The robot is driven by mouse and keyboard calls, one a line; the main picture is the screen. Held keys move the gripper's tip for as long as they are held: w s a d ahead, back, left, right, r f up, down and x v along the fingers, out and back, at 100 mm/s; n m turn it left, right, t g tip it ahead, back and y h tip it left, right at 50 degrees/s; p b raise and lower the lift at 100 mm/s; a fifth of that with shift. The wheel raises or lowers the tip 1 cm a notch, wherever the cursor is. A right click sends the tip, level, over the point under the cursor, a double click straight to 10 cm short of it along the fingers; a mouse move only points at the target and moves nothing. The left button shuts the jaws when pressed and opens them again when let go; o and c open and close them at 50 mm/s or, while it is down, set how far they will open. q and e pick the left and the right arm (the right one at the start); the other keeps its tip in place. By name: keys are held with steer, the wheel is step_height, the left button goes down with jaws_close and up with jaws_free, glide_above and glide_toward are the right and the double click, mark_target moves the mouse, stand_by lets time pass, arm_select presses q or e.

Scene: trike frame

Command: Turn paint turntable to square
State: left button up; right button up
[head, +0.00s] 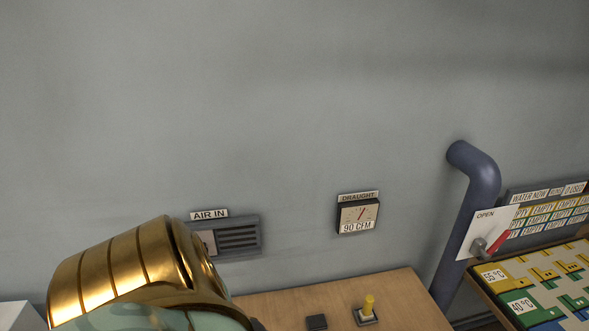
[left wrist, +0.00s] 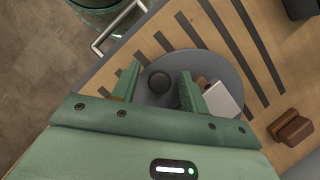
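A round grey disc (left wrist: 222,70), which looks like the paint turntable, lies on a wooden slatted top in the left wrist view. On it are a dark round piece (left wrist: 159,82), a small brown piece (left wrist: 203,82) and a white block (left wrist: 222,99). My left gripper (left wrist: 160,72) is open above the disc, with its green fingers on either side of the dark round piece. I cannot tell whether the fingers touch it. The disc's near part is hidden by my gripper. The disc does not show in the head view, and neither does my right gripper.
A brown block (left wrist: 290,128) and a dark block (left wrist: 300,8) stand beside the disc. A metal handle (left wrist: 120,28) is at the top's edge.

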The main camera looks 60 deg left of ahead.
arm_select(q)
steer(key=p+v, duration=0.8)
steer(key=v, duration=0.8)
steer(key=shift+r, duration=0.15)
